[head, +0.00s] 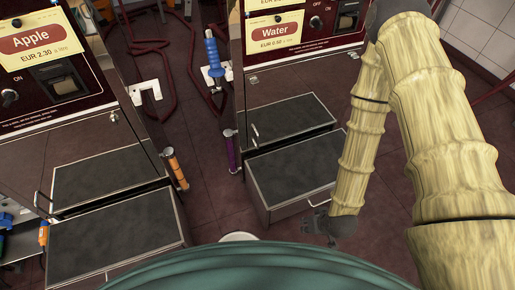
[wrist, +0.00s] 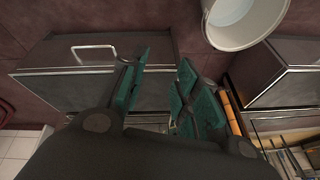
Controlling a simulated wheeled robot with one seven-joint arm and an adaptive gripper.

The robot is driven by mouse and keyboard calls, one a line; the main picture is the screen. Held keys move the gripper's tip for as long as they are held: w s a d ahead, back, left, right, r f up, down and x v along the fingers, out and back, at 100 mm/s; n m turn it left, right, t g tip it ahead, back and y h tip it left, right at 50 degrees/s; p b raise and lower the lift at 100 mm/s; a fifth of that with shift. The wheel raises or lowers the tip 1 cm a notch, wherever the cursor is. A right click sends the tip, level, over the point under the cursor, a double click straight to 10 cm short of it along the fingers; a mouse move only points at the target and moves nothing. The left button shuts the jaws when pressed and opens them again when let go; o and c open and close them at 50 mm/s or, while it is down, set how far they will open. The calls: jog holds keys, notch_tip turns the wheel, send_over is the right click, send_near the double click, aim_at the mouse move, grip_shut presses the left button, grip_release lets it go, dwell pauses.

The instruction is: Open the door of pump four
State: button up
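Two dark red pumps show in the head view: one labelled Apple (head: 30,38) at left, one labelled Water (head: 280,30) at centre right. I see no pump number, so I cannot tell which is pump four. Below each front are dark-topped metal boxes, with a silver handle (head: 255,130) on the Water side and another handle (head: 40,203) on the Apple side. My gripper (wrist: 162,75) is open in the wrist view, its green-padded fingers apart with nothing held. A box front with a silver handle (wrist: 95,48) lies beyond the fingers.
A white bucket (wrist: 242,20) stands at the upper right of the wrist view. An orange tube (head: 175,168) and a purple tube (head: 231,150) stand by the boxes. A blue-handled nozzle (head: 213,55) and red hoses are behind. Tiled floor (head: 207,195) is clear between the pumps.

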jog(key=w+a+f+n+t+y+b, duration=0.1)
jog(key=w+a+f+t+y+b, duration=0.2)
jog(key=w+b, duration=0.5)
jog(key=w+a+f+n+t+b, duration=0.1)
jog(key=w+a+f+t+b, duration=0.1)
jog(key=w+a+f+b, duration=0.5)
jog(key=n+t+y+b, duration=0.4)
jog(key=t+y+b, duration=0.15)
jog(key=b, duration=1.05)
send_near(258, 148)
notch_tip(258, 148, up, 4)
jog(key=shift+t+h, duration=0.25)
jog(key=shift+t, duration=0.1)
jog(key=shift+b+x, duration=2.3)
jog(key=shift+x, duration=3)
grip_shut()
jog(key=shift+s, duration=0.1)
